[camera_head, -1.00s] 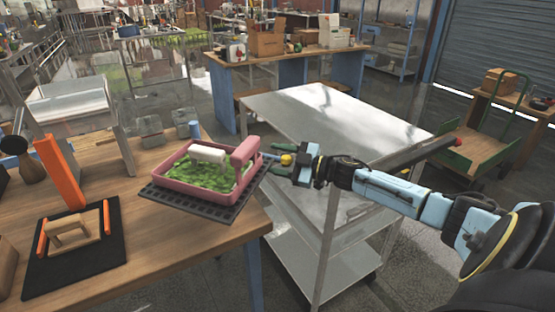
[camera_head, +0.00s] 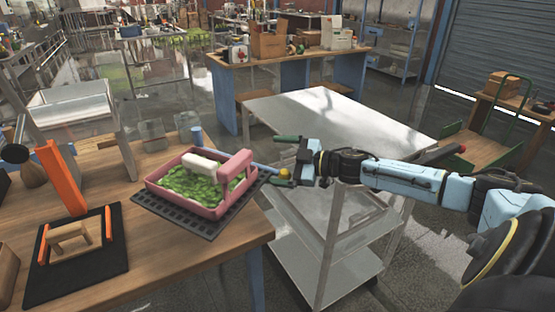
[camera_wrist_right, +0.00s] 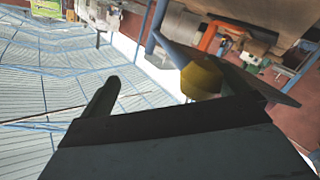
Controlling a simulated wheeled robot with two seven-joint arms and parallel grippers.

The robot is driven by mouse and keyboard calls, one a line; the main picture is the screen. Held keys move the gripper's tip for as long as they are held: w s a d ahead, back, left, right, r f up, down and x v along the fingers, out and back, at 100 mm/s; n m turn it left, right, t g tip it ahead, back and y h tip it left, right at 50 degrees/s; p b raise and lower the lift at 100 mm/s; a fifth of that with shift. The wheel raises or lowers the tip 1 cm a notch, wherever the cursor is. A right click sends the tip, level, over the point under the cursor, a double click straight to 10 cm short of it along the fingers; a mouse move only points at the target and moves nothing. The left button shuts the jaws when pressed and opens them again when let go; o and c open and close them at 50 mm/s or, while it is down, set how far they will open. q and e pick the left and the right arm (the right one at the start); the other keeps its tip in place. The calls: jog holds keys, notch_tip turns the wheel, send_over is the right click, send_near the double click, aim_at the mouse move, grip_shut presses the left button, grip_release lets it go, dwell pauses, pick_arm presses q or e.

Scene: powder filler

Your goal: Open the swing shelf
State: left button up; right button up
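A pink tray-like unit (camera_head: 190,207) with green contents, a white block and a pink upright (camera_head: 236,167) sits on a black perforated mat at the table's right side. A blue bar runs along its far right side to a yellow knob (camera_head: 284,174), which shows large in the right wrist view (camera_wrist_right: 201,79). I cannot tell which part is the swing shelf. My right gripper (camera_head: 285,159) is open, its fingers apart, just right of the unit. One finger is by the knob; contact is unclear. My left gripper is not in view.
The wooden table (camera_head: 165,262) also bears an orange upright (camera_head: 62,178) and a black mat with a small wooden frame. A metal cart (camera_head: 345,118) stands behind and below my right arm. A workbench with boxes stands farther back.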

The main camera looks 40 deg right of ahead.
notch_tip(320, 180, up, 8)
jog(key=w+d+t, duration=0.1)
jog(key=shift+w+d+f, duration=0.15)
jog(key=shift+d+f, duration=0.05)
jog(key=shift+g, duration=0.5)
jog(key=f, duration=0.2)
jog(key=s+a+f, duration=0.1)
jog(key=f, duration=0.3)
jog(key=shift+s+a+f, duration=0.15)
jog(key=shift+a+f, duration=0.05)
jog(key=shift+f, duration=0.05)
jog(key=shift+c, duration=0.2)
jog(key=shift+s+a+r, duration=0.15)
jog(key=shift+s+r, duration=0.1)
jog(key=shift+s, duration=0.05)
jog(key=c, duration=0.6)
jog(key=shift+p+v, duration=0.75)
jog(key=shift+v, duration=0.25)
jog(key=s+a+f+p+v, duration=0.1)
jog(key=a+p+v, duration=0.1)
jog(key=p+v, duration=0.9)
jog(key=shift+s+d+f, duration=0.6)
jog(key=shift+s+d, duration=0.05)
jog(key=shift+s, duration=0.65)
